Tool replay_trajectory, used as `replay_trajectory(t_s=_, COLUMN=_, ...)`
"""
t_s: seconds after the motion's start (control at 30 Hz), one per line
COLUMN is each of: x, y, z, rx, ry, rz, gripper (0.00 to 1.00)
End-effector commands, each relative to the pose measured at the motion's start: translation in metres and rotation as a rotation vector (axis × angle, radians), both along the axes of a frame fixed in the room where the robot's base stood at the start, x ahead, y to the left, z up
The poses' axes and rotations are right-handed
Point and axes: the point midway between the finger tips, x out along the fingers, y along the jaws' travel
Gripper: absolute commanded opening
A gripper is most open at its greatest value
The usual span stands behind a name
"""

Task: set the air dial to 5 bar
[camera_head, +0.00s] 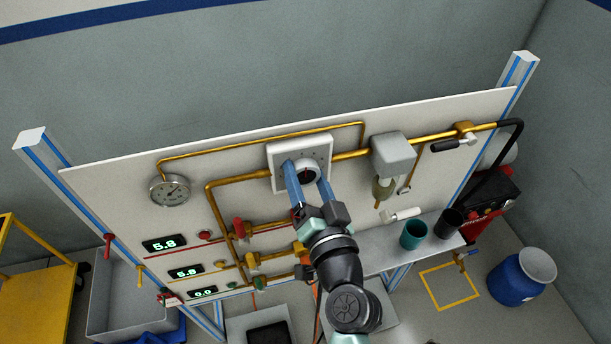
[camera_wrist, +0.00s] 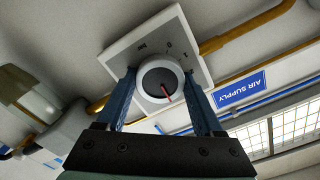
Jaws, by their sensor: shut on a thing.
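The air dial (camera_head: 306,171) is a round grey-white knob with a dark face on a square white plate (camera_head: 287,149), mounted on the upright panel. A green display (camera_head: 165,244) reads 5.8, a second display (camera_head: 186,272) reads 5.8 and a third (camera_head: 203,292) reads 0.0.
A round gauge (camera_head: 170,190) and brass pipes sit on the panel (camera_head: 120,185). A red valve handle (camera_head: 240,228) is left of my arm. A grey box (camera_head: 393,155) is right of the dial. A teal cup (camera_head: 414,235) and a dark cup (camera_head: 448,222) stand on the shelf.

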Motion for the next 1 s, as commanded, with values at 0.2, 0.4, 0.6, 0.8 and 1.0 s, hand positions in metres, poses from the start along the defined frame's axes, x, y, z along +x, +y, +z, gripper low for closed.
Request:
replay_trajectory(t_s=0.2, x=0.0, y=-0.0006, z=-0.0009, rx=0.192, ry=0.053, rz=0.0, gripper=0.13)
replay_trajectory(t_s=0.4, x=-0.0001, y=-0.0009, z=-0.0009, rx=0.343, ry=0.094, rz=-0.001, gripper=0.13)
replay_trajectory(t_s=0.6, x=0.0, y=-0.001, z=-0.0009, rx=0.452, ry=0.123, rz=-0.001, gripper=0.13)
replay_trajectory(t_s=0.8, x=0.0, y=-0.0011, z=-0.0011, rx=0.512, ry=0.139, rz=-0.001, gripper=0.13)
replay_trajectory(t_s=1.0, x=0.0, y=-0.0011, z=-0.0013, rx=0.535, ry=0.145, rz=-0.001, gripper=0.13)
